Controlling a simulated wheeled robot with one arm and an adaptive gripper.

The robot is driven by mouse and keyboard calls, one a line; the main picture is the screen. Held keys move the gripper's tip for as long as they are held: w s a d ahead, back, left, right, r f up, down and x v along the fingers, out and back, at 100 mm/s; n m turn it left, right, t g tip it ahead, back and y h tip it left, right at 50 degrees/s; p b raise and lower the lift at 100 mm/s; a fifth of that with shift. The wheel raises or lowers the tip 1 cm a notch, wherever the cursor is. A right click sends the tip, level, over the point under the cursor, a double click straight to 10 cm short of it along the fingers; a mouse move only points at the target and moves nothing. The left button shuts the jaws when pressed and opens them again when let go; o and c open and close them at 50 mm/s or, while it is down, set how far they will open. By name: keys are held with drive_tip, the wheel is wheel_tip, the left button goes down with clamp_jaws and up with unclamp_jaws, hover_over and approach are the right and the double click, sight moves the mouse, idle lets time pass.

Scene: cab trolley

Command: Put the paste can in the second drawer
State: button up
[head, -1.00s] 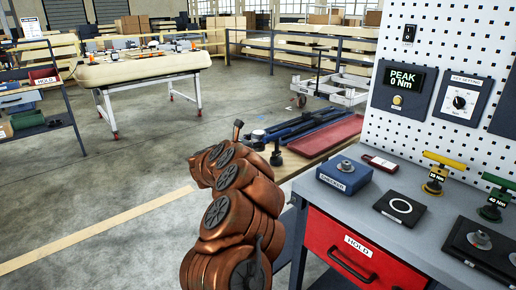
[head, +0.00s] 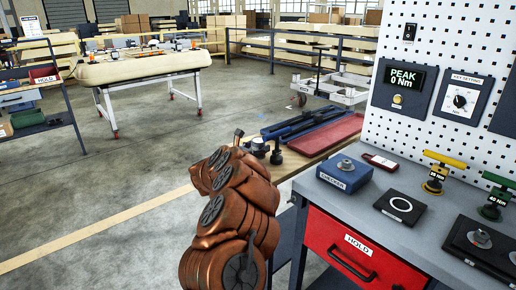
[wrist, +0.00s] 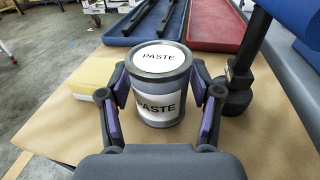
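The paste can (wrist: 160,90), a grey cylinder with white PASTE labels on lid and side, stands upright on a brown-topped table in the wrist view. My gripper (wrist: 162,72) has one finger on each side of it. The fingers look open, with narrow gaps beside the can. In the head view my gripper (head: 258,146) is a small dark shape beyond my copper-coloured arm, and I cannot make out the can there. A red drawer (head: 345,255) labelled HOLD is shut in the grey workbench at the right. I cannot make out a second drawer.
A black post-like tool (wrist: 240,75) stands close to the can's right. A yellow block (wrist: 92,78) lies to its left. Blue (wrist: 120,30) and red (wrist: 215,25) trays lie behind. The workbench (head: 350,205) carries a blue checker box (head: 345,174) and several tools.

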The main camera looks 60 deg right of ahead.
drive_tip(key=shift+o, duration=1.2)
drive_tip(key=shift+r, duration=0.15)
drive_tip(key=shift+r+p, duration=0.15)
drive_tip(key=shift+p, duration=0.25)
drive_tip(key=a+b, duration=0.2)
drive_tip(key=a, duration=1)
drive_tip(key=shift+w+r, duration=0.15)
drive_tip(key=shift+w, duration=0.3)
